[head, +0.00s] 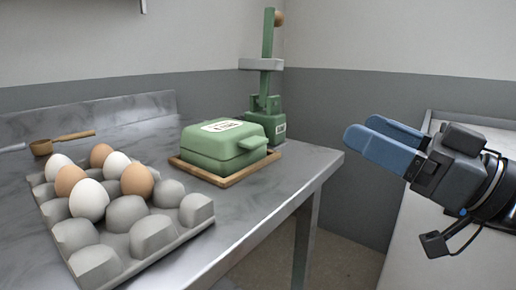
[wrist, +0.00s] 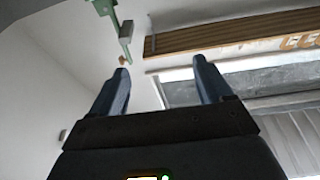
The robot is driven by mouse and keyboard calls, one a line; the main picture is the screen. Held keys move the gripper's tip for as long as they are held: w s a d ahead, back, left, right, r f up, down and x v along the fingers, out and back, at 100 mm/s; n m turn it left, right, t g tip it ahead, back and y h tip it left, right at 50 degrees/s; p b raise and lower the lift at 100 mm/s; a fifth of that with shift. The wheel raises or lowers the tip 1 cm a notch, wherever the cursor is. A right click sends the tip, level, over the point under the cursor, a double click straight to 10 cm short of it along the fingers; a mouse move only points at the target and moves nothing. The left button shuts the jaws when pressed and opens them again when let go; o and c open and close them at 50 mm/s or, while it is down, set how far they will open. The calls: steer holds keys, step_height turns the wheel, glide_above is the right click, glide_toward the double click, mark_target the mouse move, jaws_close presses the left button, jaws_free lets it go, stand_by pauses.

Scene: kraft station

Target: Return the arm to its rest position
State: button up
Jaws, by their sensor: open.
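My gripper (head: 383,142) is at the right of the head view, raised in the air beside the table's right end. Its two blue fingers point left and are apart, with nothing between them. In the wrist view my gripper (wrist: 164,82) also shows open and empty, with the wall and upper fittings beyond it. It touches nothing that I can see.
A steel table (head: 255,210) holds a grey egg tray (head: 150,232) with brown and white eggs, a green box (head: 222,146) on a wooden board (head: 205,178), a green press (head: 265,105) and a wooden-handled tool (head: 62,141). A pale surface (head: 400,250) lies below my gripper.

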steer(key=s+d+f+m+t+h, duration=0.2)
steer(key=f+m+h, duration=0.3)
steer(key=f, duration=0.5)
steer(key=s+d+f+m+t+h, duration=0.25)
steer(key=f+m+h, duration=0.2)
steer(key=f, duration=0.55)
steer(key=s+d+f+m+g+h, duration=0.1)
steer(key=s+f+h, duration=0.2)
steer(key=s+f, duration=0.4)
steer(key=s+d+f+m+g+h, duration=0.1)
steer(key=s+f+m+h, duration=0.2)
steer(key=s, duration=0.6)
steer(key=s+n+g, duration=0.1)
steer(key=s+n, duration=0.3)
steer(key=s, duration=1.2)
step_height(320, 180, up, 19)
steer(key=p, duration=1.9)
